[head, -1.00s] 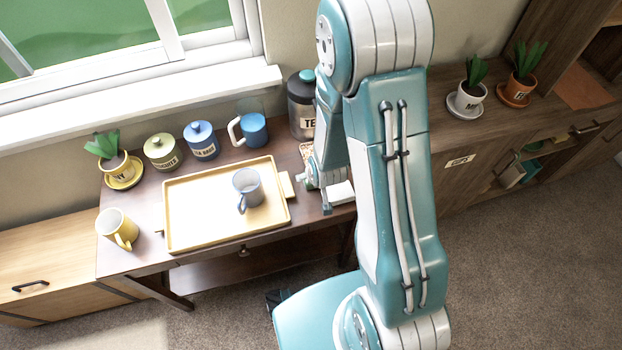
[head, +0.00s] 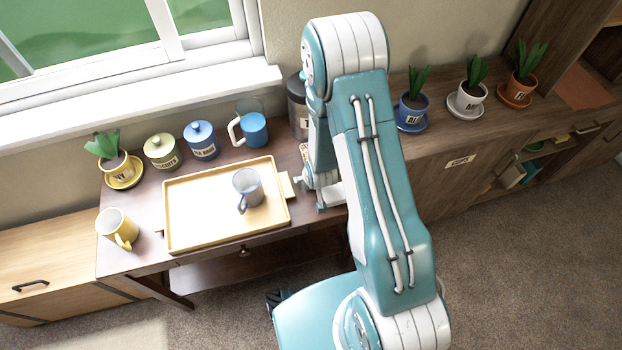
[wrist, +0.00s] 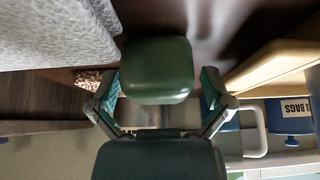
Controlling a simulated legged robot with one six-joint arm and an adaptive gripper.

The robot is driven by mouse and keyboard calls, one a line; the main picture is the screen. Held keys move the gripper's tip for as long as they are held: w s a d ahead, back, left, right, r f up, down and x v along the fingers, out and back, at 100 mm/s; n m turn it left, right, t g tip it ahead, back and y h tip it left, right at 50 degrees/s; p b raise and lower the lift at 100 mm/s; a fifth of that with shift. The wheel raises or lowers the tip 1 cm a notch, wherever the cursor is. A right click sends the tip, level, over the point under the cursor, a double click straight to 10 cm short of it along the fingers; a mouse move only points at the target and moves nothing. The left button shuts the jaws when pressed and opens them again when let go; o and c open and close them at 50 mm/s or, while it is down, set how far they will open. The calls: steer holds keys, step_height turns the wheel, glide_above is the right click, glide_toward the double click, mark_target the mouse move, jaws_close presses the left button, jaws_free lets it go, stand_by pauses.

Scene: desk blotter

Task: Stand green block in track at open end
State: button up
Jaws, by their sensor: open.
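In the wrist view, a dark green rounded block (wrist: 157,68) sits in the gap at and just past my fingertips. My gripper (wrist: 158,92) is open, with a teal-padded finger on each side of the block and visible space between each pad and it. I cannot tell how far below the fingers it lies or whether it stands upright. In the head view my forearm reaches down over the right end of the dark desk (head: 140,255), and no green block can be made out there. No track can be made out in either view.
A yellow-rimmed tray (head: 170,240) holds a grey-blue mug (head: 248,186). Potted plants (head: 467,98) line the right-hand cabinet.

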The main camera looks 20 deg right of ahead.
steer(key=c, duration=1.3)
steer(key=shift+o, duration=0.2)
